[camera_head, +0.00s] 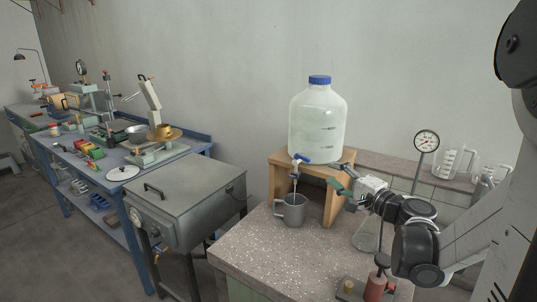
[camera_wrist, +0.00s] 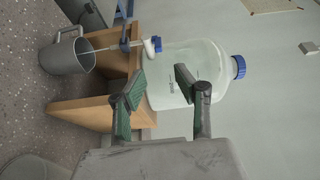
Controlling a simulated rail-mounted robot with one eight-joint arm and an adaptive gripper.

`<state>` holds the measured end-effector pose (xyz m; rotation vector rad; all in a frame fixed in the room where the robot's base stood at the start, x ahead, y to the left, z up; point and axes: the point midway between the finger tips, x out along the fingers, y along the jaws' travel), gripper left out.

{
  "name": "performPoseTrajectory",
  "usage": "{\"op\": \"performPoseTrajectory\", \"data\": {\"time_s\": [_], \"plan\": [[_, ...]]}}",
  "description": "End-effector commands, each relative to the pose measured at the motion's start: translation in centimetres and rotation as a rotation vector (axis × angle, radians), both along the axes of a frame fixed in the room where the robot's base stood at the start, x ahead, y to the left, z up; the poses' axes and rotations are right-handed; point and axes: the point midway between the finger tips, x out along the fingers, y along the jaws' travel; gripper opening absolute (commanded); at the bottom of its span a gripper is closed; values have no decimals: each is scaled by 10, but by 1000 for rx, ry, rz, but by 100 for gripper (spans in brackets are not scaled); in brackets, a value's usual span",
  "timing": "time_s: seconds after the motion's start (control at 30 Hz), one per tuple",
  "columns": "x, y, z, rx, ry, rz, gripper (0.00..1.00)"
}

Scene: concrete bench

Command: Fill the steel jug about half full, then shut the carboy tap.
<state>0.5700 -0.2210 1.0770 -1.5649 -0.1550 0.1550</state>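The clear carboy (camera_head: 318,128) with a blue cap stands on a wooden stand (camera_head: 331,197). Its tap (camera_head: 297,166) has a blue lever and points down over the steel jug (camera_head: 292,212), which stands upright on the bench. A thin pale stream runs from the tap into the jug; the wrist view shows the carboy (camera_wrist: 195,72), tap (camera_wrist: 138,44) and jug (camera_wrist: 70,54) sideways. The level inside the jug is hidden. My gripper (camera_wrist: 160,88) is open and empty, its fingers apart in front of the carboy and stand. In the head view my gripper (camera_head: 342,182) is right of the tap, not touching it.
A dial gauge (camera_head: 426,142) on a post and clear measuring jugs (camera_head: 454,162) stand at the right. A grey metal box (camera_head: 190,200) is left of the bench.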

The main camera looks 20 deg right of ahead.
Motion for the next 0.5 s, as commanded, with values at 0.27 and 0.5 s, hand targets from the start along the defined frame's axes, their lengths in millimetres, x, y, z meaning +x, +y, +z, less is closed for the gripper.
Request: {"op": "performPoseTrajectory", "data": {"time_s": [0.27,0.5], "plan": [[-6,-9,-3,0,0,77,30],[27,2,-3,0,0,80,30]]}}
